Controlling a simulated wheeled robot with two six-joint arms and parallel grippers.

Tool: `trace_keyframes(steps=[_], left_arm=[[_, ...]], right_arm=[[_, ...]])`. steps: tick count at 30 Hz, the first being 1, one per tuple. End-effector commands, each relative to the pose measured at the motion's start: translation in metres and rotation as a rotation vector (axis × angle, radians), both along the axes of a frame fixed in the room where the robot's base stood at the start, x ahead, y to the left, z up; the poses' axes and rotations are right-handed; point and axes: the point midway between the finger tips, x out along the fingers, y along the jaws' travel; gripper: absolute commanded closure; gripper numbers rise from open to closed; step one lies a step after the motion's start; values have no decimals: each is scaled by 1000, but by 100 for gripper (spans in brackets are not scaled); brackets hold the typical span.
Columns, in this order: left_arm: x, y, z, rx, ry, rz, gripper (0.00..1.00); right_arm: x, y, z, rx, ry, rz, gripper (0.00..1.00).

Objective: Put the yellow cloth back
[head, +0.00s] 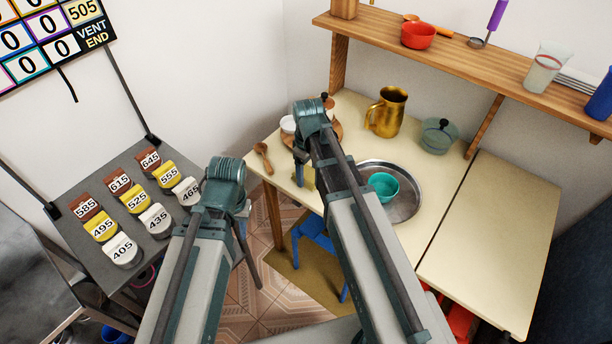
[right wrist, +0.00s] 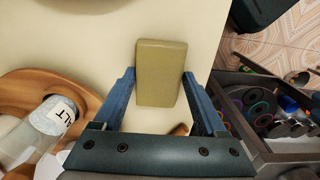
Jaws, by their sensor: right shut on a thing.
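The yellow cloth (right wrist: 158,72) looks like a flat, olive-yellow block in the right wrist view. My right gripper (right wrist: 159,78) is shut on it, with one blue finger at each side. In the head view a part of the cloth (head: 309,178) shows beside my right gripper (head: 301,174), over the cream table (head: 455,190). My right arm hides the rest of it. I cannot tell whether the cloth touches the table. My left gripper (head: 245,228) is left of the table, mostly hidden by its wrist, so its fingers cannot be read.
A round wooden tray (right wrist: 75,90) with a salt jar (right wrist: 45,125) is close to my right gripper. A wooden spoon (head: 263,157), brass jug (head: 387,112), metal tray (head: 405,205) with a teal bowl (head: 384,186) and lidded pot (head: 438,136) stand on the table. A shelf (head: 460,70) hangs above.

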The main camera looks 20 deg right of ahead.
Motion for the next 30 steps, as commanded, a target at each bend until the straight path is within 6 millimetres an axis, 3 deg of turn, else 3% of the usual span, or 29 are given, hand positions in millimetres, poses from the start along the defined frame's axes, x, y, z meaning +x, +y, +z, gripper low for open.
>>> trace_keyframes(steps=[8, 9, 13, 23, 30], left_arm=[[0, 0, -3, 0, 0, 0, 69], [0, 0, -3, 0, 0, 0, 69], [0, 0, -2, 0, 0, 0, 69], [0, 0, 0, 0, 0, 0, 69], [0, 0, 17, 0, 0, 0, 69]], right_arm=[[0, 0, -3, 0, 0, 0, 71], [0, 0, -3, 0, 0, 0, 22], [0, 0, -2, 0, 0, 0, 0], [0, 0, 0, 0, 0, 0, 0], [0, 0, 17, 0, 0, 0, 0]])
